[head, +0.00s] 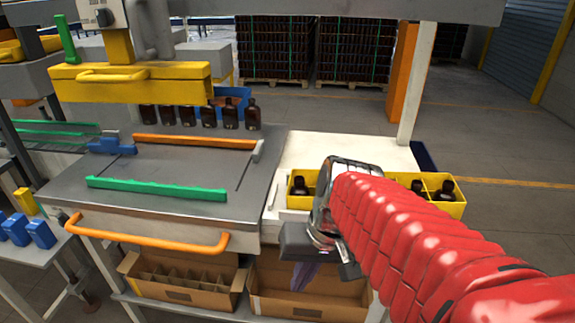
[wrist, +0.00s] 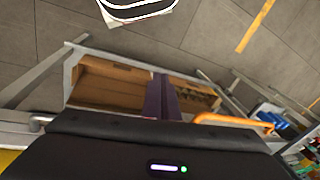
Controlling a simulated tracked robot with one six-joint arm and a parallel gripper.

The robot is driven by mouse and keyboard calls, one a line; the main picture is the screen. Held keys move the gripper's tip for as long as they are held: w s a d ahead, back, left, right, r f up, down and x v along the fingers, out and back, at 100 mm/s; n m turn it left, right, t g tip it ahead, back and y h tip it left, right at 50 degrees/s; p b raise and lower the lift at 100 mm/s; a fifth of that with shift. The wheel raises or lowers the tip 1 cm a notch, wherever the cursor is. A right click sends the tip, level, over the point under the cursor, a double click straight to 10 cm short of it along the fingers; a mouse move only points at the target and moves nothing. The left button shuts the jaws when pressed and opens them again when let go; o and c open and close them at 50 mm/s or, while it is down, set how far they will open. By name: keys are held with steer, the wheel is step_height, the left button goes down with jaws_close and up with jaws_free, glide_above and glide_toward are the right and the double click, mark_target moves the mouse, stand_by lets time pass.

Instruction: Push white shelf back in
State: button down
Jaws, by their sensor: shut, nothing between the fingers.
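The white shelf (head: 345,150) is a flat pale surface to the right of the grey metal worktop in the head view. A yellow crate (head: 300,202) with dark bottles stands on its front part. My gripper (head: 303,277) is in front of the shelf's front side, pointing down over the cardboard boxes. Its purple fingers are together and empty; they also show in the wrist view (wrist: 162,97). My red arm hides part of the shelf's front and the crate. I cannot tell whether the gripper touches the shelf.
The worktop (head: 150,165) has an orange front handle (head: 150,233). Two open cardboard boxes, one with dividers (head: 180,293) and one without (head: 300,303), stand on the lower level. Several bottles (head: 205,117) line the worktop's back. A white post (head: 417,85) rises behind the shelf.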

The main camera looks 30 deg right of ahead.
steer(key=a+r+n+t+h, duration=0.2)
steer(key=a+r+n+t, duration=0.1)
steer(key=a+r+n, duration=0.1)
steer(key=shift+a+t, duration=0.3)
steer(key=shift+a, duration=0.25)
steer(key=shift+s, duration=0.1)
